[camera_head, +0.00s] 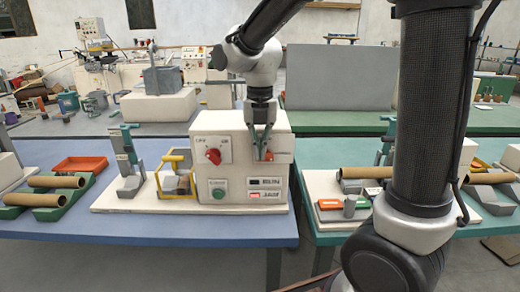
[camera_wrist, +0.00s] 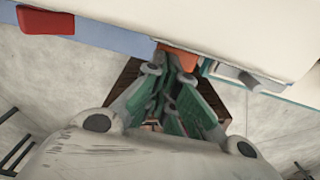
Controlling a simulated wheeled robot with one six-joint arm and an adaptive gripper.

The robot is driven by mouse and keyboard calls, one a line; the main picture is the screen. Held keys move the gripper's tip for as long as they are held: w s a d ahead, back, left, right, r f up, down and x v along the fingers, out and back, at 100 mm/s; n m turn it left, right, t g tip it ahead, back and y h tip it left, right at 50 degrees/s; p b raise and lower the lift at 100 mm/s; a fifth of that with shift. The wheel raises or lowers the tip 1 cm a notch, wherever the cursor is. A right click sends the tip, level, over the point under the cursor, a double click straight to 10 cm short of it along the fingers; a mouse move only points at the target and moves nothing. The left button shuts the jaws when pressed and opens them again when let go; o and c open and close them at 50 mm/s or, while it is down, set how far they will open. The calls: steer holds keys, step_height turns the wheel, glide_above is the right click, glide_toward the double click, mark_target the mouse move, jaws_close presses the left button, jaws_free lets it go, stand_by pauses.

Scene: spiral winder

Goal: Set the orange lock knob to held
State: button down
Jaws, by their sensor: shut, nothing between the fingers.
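The orange lock knob (camera_head: 269,156) is on the upper right of the front face of a cream control box (camera_head: 228,160). My gripper (camera_head: 262,148) hangs in front of it and hides part of it. In the wrist view the orange knob (camera_wrist: 178,60) shows just beyond the fingertips of my gripper (camera_wrist: 174,72). The fingers are shut with nothing between them. The tips look very close to the knob; I cannot tell if they touch it. The knob's setting cannot be read.
The box also bears a red knob (camera_head: 213,156), a green button (camera_head: 218,193) and small displays (camera_head: 264,182). A yellow frame (camera_head: 175,175) and a grey-green stand (camera_head: 128,160) are left of it. The blue table's (camera_head: 150,232) front strip is clear.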

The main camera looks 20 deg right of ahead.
steer(key=shift+f, duration=0.15)
steer(key=shift+w+a+f+g+h, duration=0.15)
steer(key=shift+a+g+h, duration=0.2)
steer(key=shift+h, duration=0.65)
stand_by(0.4)
steer(key=shift+a+f+h, duration=0.1)
steer(key=shift+h, duration=0.2)
steer(key=h, duration=0.1)
steer(key=a+f+g+h, duration=0.1)
steer(key=h, duration=0.1)
steer(key=shift+w+f, duration=0.1)
steer(key=shift+w+a+f, duration=0.1)
steer(key=shift+a+f, duration=0.15)
steer(key=shift+f, duration=0.25)
stand_by(1.2)
steer(key=shift+d, duration=0.15)
steer(key=shift+s+d+r, duration=0.25)
steer(key=shift+d+r, duration=0.05)
steer(key=shift+d, duration=0.3)
